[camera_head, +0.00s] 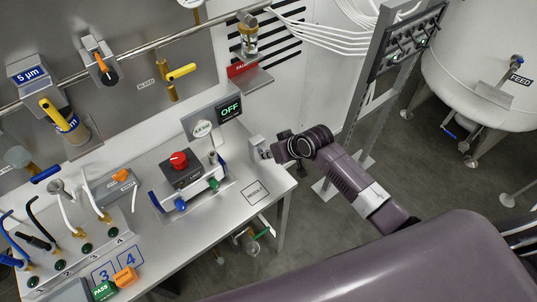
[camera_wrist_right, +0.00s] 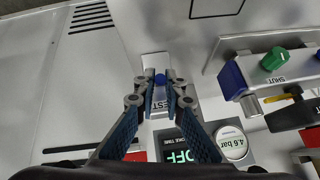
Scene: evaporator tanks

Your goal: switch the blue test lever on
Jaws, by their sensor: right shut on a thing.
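The blue test lever (camera_wrist_right: 160,78) shows its blue tip between my right fingertips in the wrist view. It sits on a small pale box (camera_wrist_right: 155,61) with a partly covered label ending in "EST". The same box (camera_head: 256,146) stands at the table's right end in the head view, where the lever is hidden by my gripper. My right gripper (camera_wrist_right: 161,88) is shut on the lever; in the head view it (camera_head: 267,152) reaches the box from the right. The display (camera_head: 229,110) behind it reads "OFF" in green. My left gripper is not in view.
A valve block (camera_head: 190,184) with a red knob, green and blue knobs stands left of the box. A round gauge (camera_wrist_right: 232,142) reads 4.6 bar. A label marked "PRODUCT" (camera_head: 256,193) lies on the bare table top. A grey post (camera_head: 362,105) stands behind my right arm.

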